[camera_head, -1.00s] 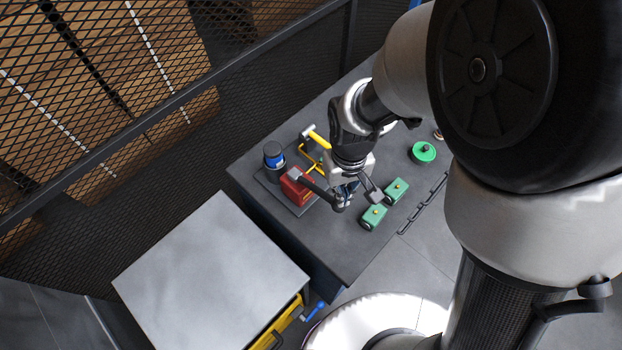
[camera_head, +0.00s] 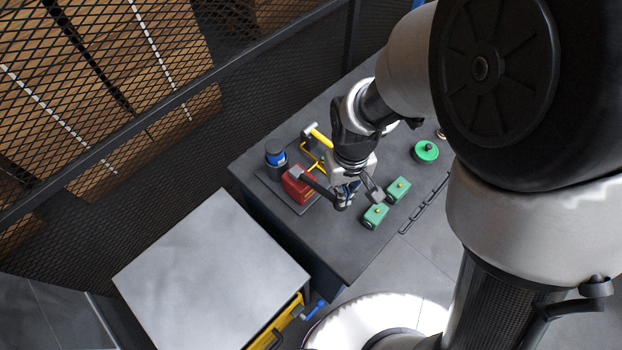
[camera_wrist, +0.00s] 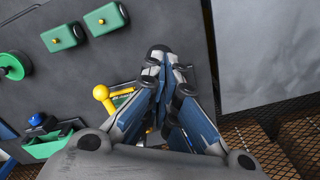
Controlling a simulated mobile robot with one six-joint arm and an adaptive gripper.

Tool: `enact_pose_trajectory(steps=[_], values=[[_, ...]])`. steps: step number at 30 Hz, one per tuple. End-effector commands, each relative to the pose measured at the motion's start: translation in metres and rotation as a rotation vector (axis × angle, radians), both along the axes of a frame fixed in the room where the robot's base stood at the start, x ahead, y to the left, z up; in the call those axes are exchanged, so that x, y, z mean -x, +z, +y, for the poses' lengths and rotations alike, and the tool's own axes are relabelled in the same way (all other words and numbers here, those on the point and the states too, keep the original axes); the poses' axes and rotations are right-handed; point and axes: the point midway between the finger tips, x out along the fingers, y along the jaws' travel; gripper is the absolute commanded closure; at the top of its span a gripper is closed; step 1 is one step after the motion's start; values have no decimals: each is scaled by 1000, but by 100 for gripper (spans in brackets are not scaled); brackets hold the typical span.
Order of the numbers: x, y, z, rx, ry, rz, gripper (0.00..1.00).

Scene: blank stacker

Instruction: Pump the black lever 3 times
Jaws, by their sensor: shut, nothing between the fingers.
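The black lever (camera_head: 319,186) runs from the red pump block (camera_head: 296,188) toward the lower right in the head view. My gripper (camera_head: 345,197) is at the lever's outer end, with its blue-and-grey fingers together and nothing held between them. The fingers cover that end, so I cannot tell whether they touch it. In the wrist view my gripper (camera_wrist: 158,58) also shows its fingers converged. I cannot clearly make out the lever there.
A yellow-handled lever (camera_head: 318,135) and a blue-black cylinder (camera_head: 275,154) stand close by. Two green boxes (camera_head: 375,216) and a green round part (camera_head: 426,151) are on the dark table (camera_head: 300,242). A grey-topped cabinet (camera_head: 210,270) and mesh fence (camera_head: 180,110) are left.

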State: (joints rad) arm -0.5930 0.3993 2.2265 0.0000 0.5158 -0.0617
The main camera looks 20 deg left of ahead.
Motion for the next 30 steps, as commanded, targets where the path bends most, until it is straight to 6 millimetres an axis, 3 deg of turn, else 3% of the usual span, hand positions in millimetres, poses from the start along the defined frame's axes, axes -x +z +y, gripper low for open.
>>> enact_pose_trajectory(steps=[14,30], values=[[0,-1,0,0,0,0,100],[0,-37,0,-1,0,-1,100]])
